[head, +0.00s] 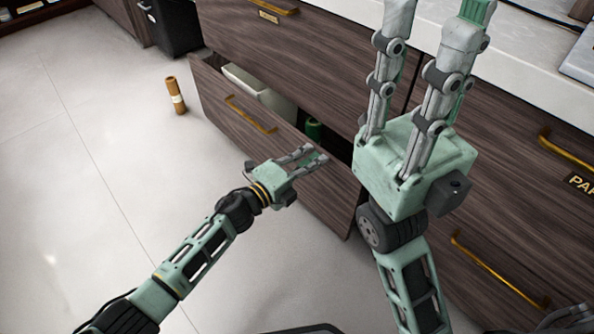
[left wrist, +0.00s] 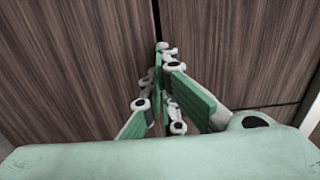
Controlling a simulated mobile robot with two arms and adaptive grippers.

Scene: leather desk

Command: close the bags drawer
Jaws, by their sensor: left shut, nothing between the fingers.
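A dark wood drawer (head: 250,118) with a brass handle (head: 250,114) stands pulled out below another drawer in the head view. I cannot read a label on it. Inside are a cream box (head: 262,92) and a green round object (head: 314,129). My left gripper (head: 318,157) is shut and empty at the right end of the drawer front, near its top edge; I cannot tell if it touches. In the left wrist view its fingers (left wrist: 163,60) point at a dark upright gap between wood panels. My right gripper (head: 436,22) is raised in the foreground, open and empty.
The drawer above (head: 290,50) is shut. More shut drawers with brass handles (head: 497,272) are at the right, under a white countertop (head: 520,60). The floor before the drawer is clear.

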